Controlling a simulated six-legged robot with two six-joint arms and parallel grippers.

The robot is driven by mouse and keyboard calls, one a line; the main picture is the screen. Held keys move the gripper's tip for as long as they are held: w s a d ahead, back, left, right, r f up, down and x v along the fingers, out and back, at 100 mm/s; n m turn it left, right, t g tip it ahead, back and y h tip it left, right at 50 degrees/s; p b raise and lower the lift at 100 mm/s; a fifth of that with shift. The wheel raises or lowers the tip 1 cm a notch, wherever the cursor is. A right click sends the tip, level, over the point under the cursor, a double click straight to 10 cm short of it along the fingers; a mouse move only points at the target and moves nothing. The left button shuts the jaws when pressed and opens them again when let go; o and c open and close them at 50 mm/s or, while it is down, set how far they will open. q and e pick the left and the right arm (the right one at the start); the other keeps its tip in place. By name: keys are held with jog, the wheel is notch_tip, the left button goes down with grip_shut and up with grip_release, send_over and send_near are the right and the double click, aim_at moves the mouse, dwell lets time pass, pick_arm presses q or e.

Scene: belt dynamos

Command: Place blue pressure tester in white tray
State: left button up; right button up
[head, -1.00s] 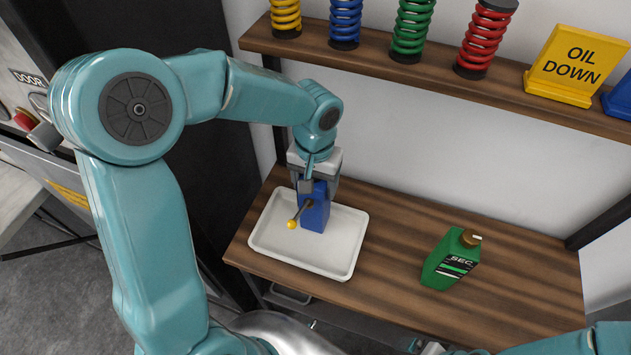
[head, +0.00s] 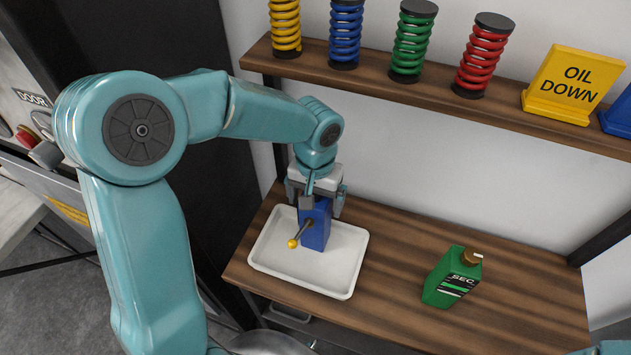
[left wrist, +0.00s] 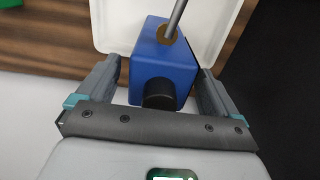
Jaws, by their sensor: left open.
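The blue pressure tester (head: 316,226), a blue block with a lever ending in a yellow knob, stands upright in the white tray (head: 345,279), toward its back part. My left gripper (head: 320,208) is above the tester with its fingers open on either side of it. In the left wrist view the tester (left wrist: 165,70) sits between the two spread fingers of the left gripper (left wrist: 160,88), with a gap showing at each side. The tray (left wrist: 112,25) shows behind it there. My right gripper is not in view.
A green bottle (head: 452,280) stands on the wooden table (head: 400,262) right of the tray. A wooden shelf (head: 430,92) above holds coloured springs and a yellow OIL DOWN sign (head: 570,75). The table between tray and bottle is clear.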

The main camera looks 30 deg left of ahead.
pick_arm(q)
notch_tip(320, 180, up, 11)
jog(key=shift+r, duration=0.15)
jog(key=shift+s, duration=0.1)
dwell(0.6)
